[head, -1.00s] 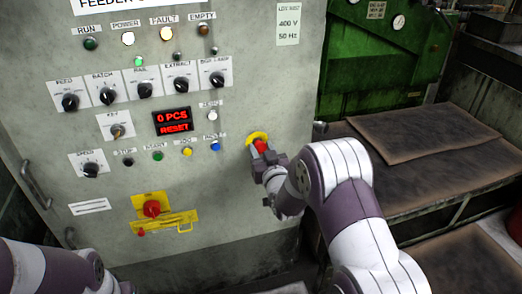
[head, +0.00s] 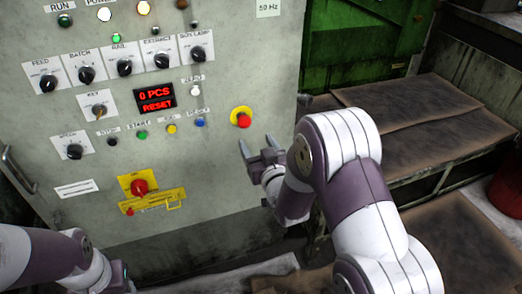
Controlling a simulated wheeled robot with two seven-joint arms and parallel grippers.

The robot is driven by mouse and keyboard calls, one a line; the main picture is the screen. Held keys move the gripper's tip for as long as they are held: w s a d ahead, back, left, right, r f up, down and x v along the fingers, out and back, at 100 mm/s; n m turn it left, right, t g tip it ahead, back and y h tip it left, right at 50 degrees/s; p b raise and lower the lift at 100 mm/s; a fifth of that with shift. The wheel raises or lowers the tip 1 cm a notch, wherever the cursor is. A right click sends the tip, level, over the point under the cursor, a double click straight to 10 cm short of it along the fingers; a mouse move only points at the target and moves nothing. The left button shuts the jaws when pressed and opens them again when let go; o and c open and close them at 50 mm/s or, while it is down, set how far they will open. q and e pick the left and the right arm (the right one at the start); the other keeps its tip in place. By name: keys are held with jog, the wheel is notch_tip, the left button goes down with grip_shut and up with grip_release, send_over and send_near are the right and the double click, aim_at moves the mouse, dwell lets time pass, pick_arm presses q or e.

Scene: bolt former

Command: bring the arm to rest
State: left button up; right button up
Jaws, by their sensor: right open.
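My right gripper (head: 258,149) is open and empty in front of the grey control panel (head: 225,75). It is below and a little right of the red emergency button on its yellow collar (head: 242,118), apart from it. My right arm comes in from the lower right. My left arm shows at the lower left. The fingers of my left gripper cannot be made out at the bottom edge.
The panel bears several black knobs, a red display (head: 156,97) reading "0 PCS RESET", small coloured buttons and a red switch on a yellow plate (head: 139,188). A green machine (head: 355,45) and brown mats (head: 420,110) lie to the right.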

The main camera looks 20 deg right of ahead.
jog(key=s, duration=0.3)
jog(key=shift+s, duration=0.25)
